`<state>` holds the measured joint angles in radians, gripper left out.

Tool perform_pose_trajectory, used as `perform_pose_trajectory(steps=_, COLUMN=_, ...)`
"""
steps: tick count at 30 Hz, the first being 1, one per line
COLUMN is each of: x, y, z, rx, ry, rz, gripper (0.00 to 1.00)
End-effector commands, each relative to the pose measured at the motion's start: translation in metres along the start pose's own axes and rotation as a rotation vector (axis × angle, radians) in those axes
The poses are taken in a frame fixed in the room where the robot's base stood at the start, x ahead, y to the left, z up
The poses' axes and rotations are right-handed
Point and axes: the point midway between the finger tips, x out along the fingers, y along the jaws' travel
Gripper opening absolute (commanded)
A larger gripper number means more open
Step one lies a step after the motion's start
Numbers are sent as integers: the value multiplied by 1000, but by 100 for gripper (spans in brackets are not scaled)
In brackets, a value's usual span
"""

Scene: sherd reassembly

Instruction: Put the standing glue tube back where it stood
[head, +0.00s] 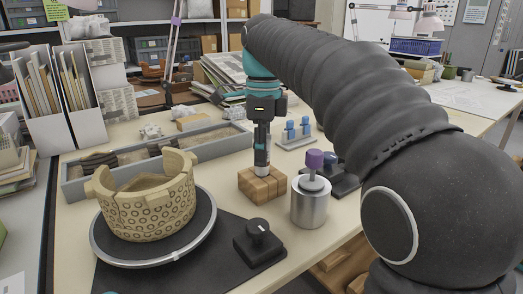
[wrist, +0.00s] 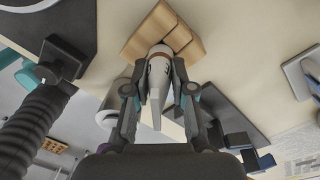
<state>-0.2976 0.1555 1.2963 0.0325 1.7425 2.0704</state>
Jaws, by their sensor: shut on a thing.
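The glue tube (wrist: 158,85), pale with dark print and a brownish end, is between the two fingers of my gripper (wrist: 160,98) in the wrist view. In the head view my gripper (head: 262,132) points straight down over the wooden block (head: 263,187), shut on the tube, of which only a small part (head: 261,158) shows. The tube looks upright, its lower end at the block's top. I cannot tell whether it sits in a hole or just above. The block also shows in the wrist view (wrist: 187,42), beyond the tube's brownish end.
A steel canister (head: 310,205) with a purple knob stands close right of the block. A patterned vessel (head: 148,207) rests on a round turntable (head: 190,243) at left. A grey sand tray (head: 76,190) lies behind. A black knobbed device (head: 258,241) sits in front; blue-topped pieces (head: 291,129) stand behind right.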

Motion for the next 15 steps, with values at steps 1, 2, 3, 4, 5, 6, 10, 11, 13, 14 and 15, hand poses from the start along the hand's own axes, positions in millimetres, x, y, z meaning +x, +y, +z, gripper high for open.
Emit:
perform_pose_trajectory(steps=1, x=0, y=0, z=0, rx=0, ry=0, rz=0, gripper=0)
perform_pose_trajectory(steps=2, x=0, y=0, z=0, rx=0, ry=0, rz=0, gripper=0)
perform_pose_trajectory(steps=3, x=0, y=0, z=0, rx=0, ry=0, rz=0, gripper=0)
perform_pose_trajectory(steps=4, x=0, y=0, z=0, rx=0, ry=0, rz=0, gripper=0)
perform_pose_trajectory(steps=5, x=0, y=0, z=0, rx=0, ry=0, rz=0, gripper=29)
perform_pose_trajectory(steps=6, x=0, y=0, z=0, rx=0, ry=0, rz=0, gripper=39)
perform_pose_trajectory(steps=10, x=0, y=0, z=0, rx=0, ry=0, rz=0, gripper=53)
perform_pose_trajectory(steps=11, x=0, y=0, z=0, rx=0, ry=0, rz=0, gripper=53)
perform_pose_trajectory(steps=13, x=0, y=0, z=0, rx=0, ry=0, rz=0, gripper=53)
perform_pose_trajectory(steps=14, x=0, y=0, z=0, rx=0, ry=0, rz=0, gripper=53)
perform_pose_trajectory(steps=15, x=0, y=0, z=0, rx=0, ry=0, rz=0, gripper=53)
